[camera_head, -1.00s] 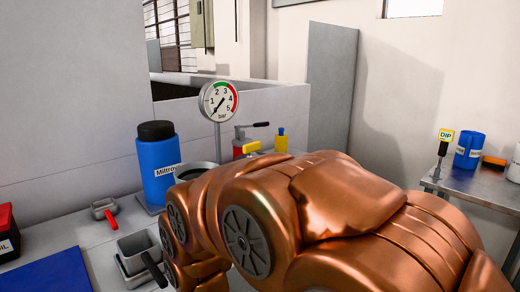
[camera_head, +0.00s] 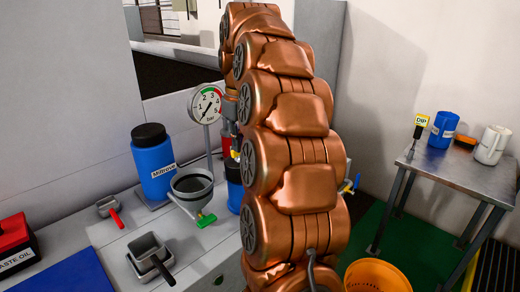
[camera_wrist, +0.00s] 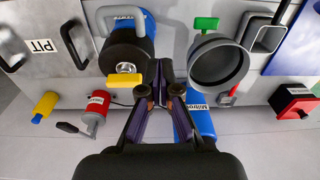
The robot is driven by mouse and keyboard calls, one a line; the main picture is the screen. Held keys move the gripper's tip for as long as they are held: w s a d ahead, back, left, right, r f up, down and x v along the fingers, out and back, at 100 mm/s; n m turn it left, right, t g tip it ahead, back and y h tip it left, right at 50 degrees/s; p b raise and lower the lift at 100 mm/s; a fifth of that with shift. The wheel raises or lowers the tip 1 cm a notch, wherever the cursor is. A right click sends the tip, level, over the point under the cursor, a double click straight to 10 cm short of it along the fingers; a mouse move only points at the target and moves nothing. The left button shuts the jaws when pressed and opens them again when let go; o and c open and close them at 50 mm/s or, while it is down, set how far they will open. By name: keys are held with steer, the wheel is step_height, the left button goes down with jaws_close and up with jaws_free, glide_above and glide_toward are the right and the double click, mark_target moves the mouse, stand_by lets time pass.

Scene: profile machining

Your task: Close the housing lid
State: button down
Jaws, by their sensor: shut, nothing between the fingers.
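In the wrist view, the likely housing is a round blue body (camera_wrist: 146,20) with a dark round part (camera_wrist: 122,48) and a yellow tab (camera_wrist: 125,80). I cannot tell if the dark part is the lid or the open inside. My gripper (camera_wrist: 161,70) is shut and empty in the wrist view, above and just beside the dark part, close to the yellow tab. Contact cannot be told.
A grey funnel (camera_head: 191,187) with a green valve handle (camera_head: 206,221) stands left of the housing. A blue bottle (camera_head: 153,165) and a pressure gauge (camera_head: 205,102) are behind it.

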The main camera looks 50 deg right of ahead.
steer(key=d+r+p, duration=0.2)
steer(key=d+r, duration=0.2)
steer(key=d, duration=0.1)
step_height(320, 180, down, 13)
steer(key=s+p, duration=0.2)
steer(key=shift+d, duration=0.45)
stand_by(0.4)
steer(key=shift+r, duration=0.1)
steer(key=f+b, duration=0.1)
steer(key=t+b, duration=0.1)
steer(key=shift+s+f+b, duration=0.3)
steer(key=shift+s+f, duration=0.05)
steer(key=shift+f, duration=0.05)
steer(key=shift+s+f+t+b, duration=0.1)
steer(key=shift+f+t+b, duration=0.1)
steer(key=shift+t+b, duration=0.35)
steer(key=shift+r, duration=0.15)
